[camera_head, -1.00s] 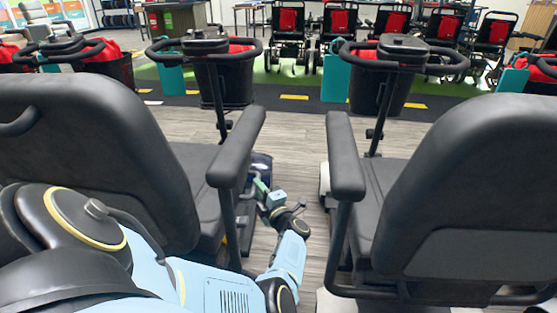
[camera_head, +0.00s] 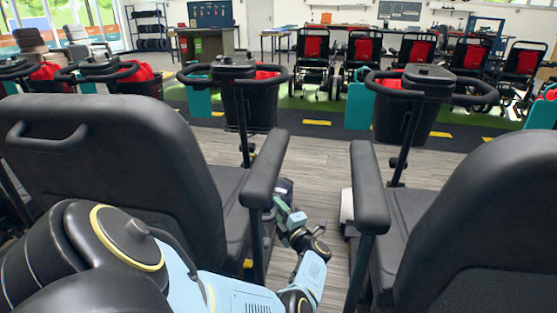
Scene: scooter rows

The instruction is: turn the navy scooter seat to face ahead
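A dark scooter seat (camera_head: 110,165) fills the left of the head view, its back toward me and its right armrest (camera_head: 264,168) raised level. It looks black-grey, and I cannot tell whether it is the navy scooter's. My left gripper (camera_head: 288,208) is low in the gap beside the armrest, near the navy part. Its fingers are too small to judge, and contact is unclear. My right gripper is out of view.
A second dark seat (camera_head: 465,225) stands close on the right, its armrest (camera_head: 368,188) bordering a narrow floor gap. Tillers with black baskets (camera_head: 250,105) stand ahead of both seats. Wheelchairs with red backs (camera_head: 313,50) line the far side. Grey floor (camera_head: 318,160) is clear between.

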